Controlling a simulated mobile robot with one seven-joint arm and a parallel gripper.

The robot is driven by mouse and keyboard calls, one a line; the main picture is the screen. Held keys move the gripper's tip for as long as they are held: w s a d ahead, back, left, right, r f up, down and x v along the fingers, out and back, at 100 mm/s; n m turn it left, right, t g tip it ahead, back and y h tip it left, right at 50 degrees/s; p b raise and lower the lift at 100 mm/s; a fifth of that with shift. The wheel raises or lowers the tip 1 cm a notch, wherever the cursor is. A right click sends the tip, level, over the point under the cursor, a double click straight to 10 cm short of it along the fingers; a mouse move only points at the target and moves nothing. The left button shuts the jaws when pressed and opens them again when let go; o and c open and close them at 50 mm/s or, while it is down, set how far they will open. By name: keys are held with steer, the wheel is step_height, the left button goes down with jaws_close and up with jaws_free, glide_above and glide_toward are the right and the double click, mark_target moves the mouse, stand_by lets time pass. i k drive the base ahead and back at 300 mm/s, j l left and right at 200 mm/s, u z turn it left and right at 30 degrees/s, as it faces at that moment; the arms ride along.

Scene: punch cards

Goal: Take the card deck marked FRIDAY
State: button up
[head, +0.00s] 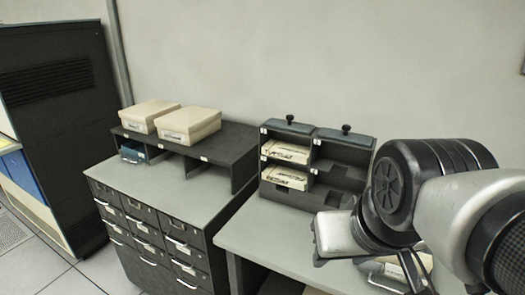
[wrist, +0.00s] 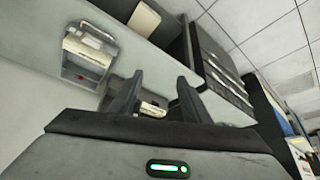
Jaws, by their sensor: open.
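Two cream card decks lie in the left column of a dark two-column rack on the desk: an upper deck (head: 285,152) and a lower deck (head: 284,177). Both have dark print on their front edges, too small to read, so I cannot tell which is FRIDAY. The right column shows no deck in its visible part. In the wrist view my gripper (wrist: 153,98) is open, its two dark fingers apart. A small cream piece (wrist: 152,109) shows beyond and between them, and I cannot tell what it is. In the head view my arm covers the lower right.
Two cream boxes (head: 190,125) (head: 151,116) sit on a dark shelf unit above a drawer cabinet (head: 165,235). A light tray-like object (wrist: 88,57) with a red mark shows in the wrist view.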

mark_target(292, 178)
steer(key=k+j+z, duration=0.1)
steer(key=z, duration=0.3)
steer(key=k+z, duration=0.1)
steer(key=z, duration=0.25)
steer(key=j+z, duration=0.3)
steer(key=j, duration=0.25)
steer(key=j+z, duration=0.35)
steer(key=j, duration=0.2)
steer(key=k+j, duration=0.1)
steer(key=j, duration=0.3)
steer(key=j+z, duration=0.1)
steer(key=j, duration=0.35)
steer(key=k+j+z, duration=0.1)
steer(key=j, duration=0.3)
steer(key=k+j, duration=0.2)
steer(key=j, duration=0.2)
steer(key=k+j+z, duration=0.1)
steer(key=j, duration=0.3)
steer(key=j+u, duration=0.1)
steer(key=j, duration=0.1)
